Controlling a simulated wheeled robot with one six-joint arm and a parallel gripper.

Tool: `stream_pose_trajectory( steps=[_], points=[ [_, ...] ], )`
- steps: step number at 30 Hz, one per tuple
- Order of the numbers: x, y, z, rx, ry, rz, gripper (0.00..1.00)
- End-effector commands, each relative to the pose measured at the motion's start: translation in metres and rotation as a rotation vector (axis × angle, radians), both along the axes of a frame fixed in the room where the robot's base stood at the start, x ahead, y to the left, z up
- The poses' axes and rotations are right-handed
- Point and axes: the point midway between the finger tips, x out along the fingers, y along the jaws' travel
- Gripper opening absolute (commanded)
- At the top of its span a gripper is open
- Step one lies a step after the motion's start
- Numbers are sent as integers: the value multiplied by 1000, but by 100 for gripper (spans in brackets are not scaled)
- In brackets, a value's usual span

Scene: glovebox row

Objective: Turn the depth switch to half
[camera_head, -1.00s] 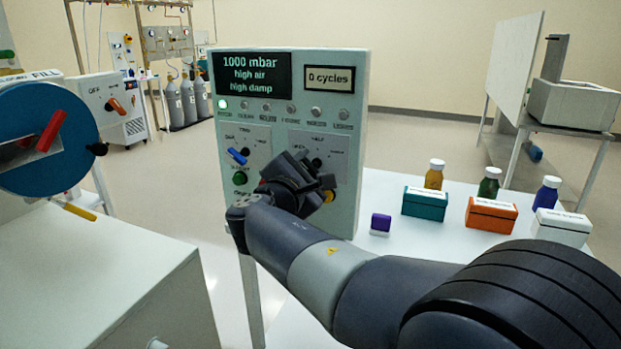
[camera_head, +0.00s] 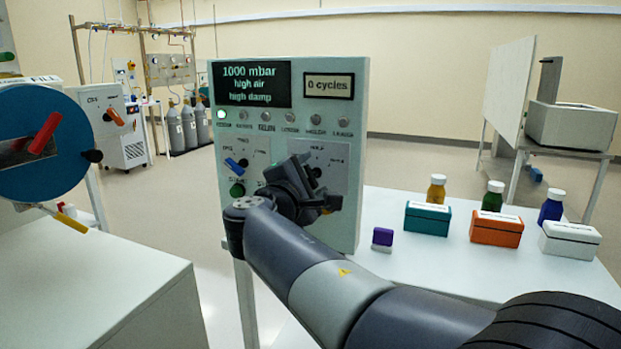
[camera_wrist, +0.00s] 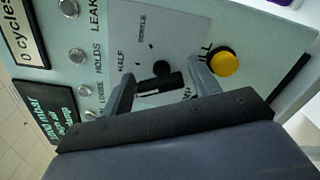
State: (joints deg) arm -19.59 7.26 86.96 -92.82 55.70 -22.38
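The depth switch appears to be the right-hand rotary switch on the pale green panel (camera_head: 345,100). Its black knob (camera_wrist: 161,70) sits on a grey plate (camera_wrist: 186,20) with the word HALF, seen in the wrist view; other labels are hard to read. My gripper (camera_wrist: 160,80) is open, one finger on each side of the knob's dark bar (camera_wrist: 160,86). I cannot tell if either finger touches it. In the head view my gripper (camera_head: 298,180) partly covers this switch.
A yellow button (camera_wrist: 225,63) is close beside one finger. A blue-handled switch (camera_head: 236,164) and a green button (camera_head: 237,190) are on the panel's left. A purple block (camera_head: 382,237), coloured boxes and bottles stand on the right table.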

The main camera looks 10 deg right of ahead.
Motion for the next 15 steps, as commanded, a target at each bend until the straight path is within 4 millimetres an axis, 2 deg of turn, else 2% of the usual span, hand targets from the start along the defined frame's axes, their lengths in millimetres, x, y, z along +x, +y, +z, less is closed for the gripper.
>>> stream_pose_trajectory(
  steps=[3,10,15],
  points=[
    [0,0,0,0,0,0,65],
    [-1,1,0,-1,0,0,65],
    [-14,11,1,0,-2,4,65]
  ],
)
